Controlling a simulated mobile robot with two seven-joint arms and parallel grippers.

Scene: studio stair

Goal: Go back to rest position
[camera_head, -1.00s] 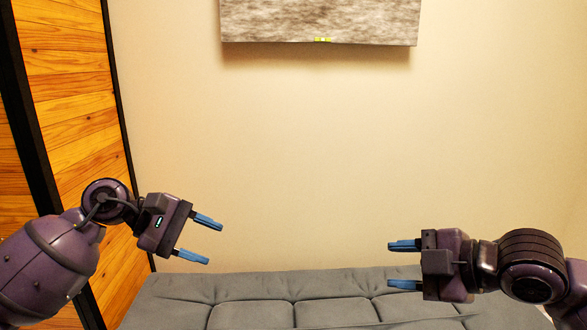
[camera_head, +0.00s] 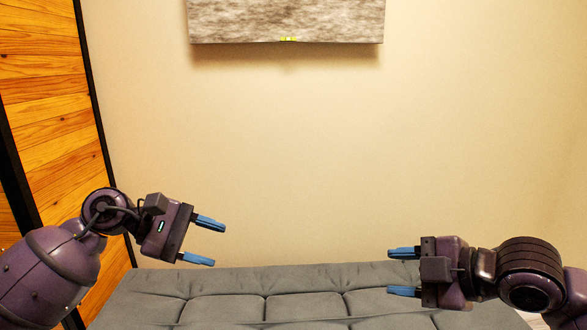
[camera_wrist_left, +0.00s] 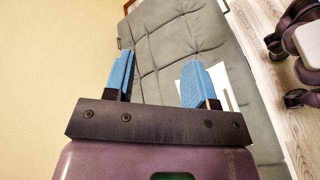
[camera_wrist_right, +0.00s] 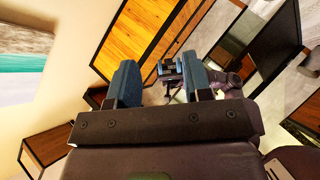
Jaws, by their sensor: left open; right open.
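My left gripper (camera_head: 208,241) is on the left of the head view, its blue fingers apart and pointing right, with nothing between them. It also shows open in the left wrist view (camera_wrist_left: 158,80), above a grey cushion. My right gripper (camera_head: 403,272) is on the right of the head view, its fingers apart and pointing left, also empty. In the right wrist view my right gripper (camera_wrist_right: 160,82) is open, and my left arm shows beyond it. The two grippers face each other, well apart.
A grey tufted sofa (camera_head: 223,309) lies below and behind the grippers. A cream wall (camera_head: 280,160) with a picture (camera_head: 287,20) stands ahead. A wood-plank panel (camera_head: 45,100) with black frame is at the left. The air between the grippers is clear.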

